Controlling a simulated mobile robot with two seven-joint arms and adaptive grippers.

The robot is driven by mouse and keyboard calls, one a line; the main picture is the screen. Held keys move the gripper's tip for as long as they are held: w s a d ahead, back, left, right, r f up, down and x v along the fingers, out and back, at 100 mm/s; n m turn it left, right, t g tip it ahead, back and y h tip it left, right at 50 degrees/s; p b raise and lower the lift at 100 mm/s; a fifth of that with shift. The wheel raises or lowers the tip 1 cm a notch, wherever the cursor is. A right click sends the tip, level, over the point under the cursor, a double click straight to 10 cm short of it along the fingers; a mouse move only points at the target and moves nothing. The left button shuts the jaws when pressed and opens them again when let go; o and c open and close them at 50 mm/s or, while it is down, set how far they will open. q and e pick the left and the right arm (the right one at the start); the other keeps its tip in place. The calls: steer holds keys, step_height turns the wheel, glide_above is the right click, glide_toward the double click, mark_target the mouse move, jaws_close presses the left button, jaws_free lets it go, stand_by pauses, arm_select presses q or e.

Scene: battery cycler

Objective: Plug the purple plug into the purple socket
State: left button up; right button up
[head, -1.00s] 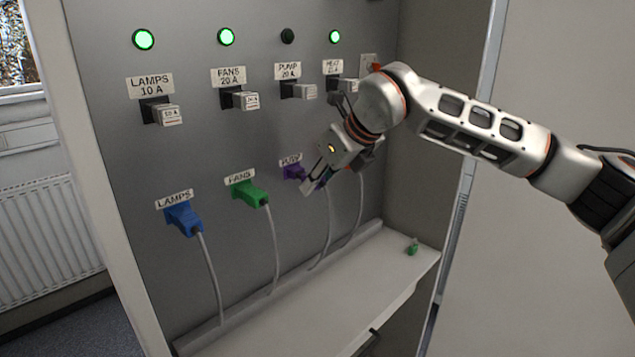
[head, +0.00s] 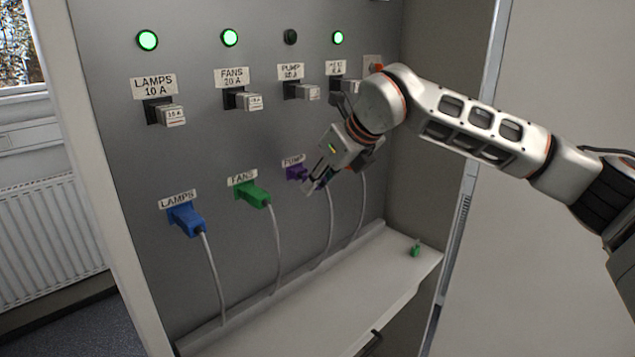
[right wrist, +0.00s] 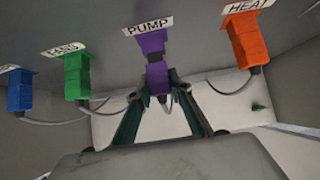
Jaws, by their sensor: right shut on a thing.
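The purple socket (head: 295,173) is on the grey panel under the PUMP label, and also shows in the right wrist view (right wrist: 152,42). My right gripper (head: 316,188) is shut on the purple plug (right wrist: 158,78), with one finger on each side of it. A grey cable hangs from the plug. In the head view the gripper hides most of the plug. My left gripper is not in view.
Blue (head: 186,219) and green (head: 252,194) plugs sit left of the purple socket; an orange plug (right wrist: 248,40) sits right. Their cables hang to the shelf (head: 300,310). A small green object (head: 415,249) lies on it. The PUMP lamp (head: 290,37) is dark; the others glow green.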

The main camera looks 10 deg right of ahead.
steer(key=shift+w+a, duration=0.45)
steer(key=shift+w, duration=0.2)
stand_by(0.9)
steer(key=o, duration=0.9)
steer(key=shift+c, duration=0.2)
steer(key=shift+o, duration=0.3)
steer(key=shift+s+d, duration=0.1)
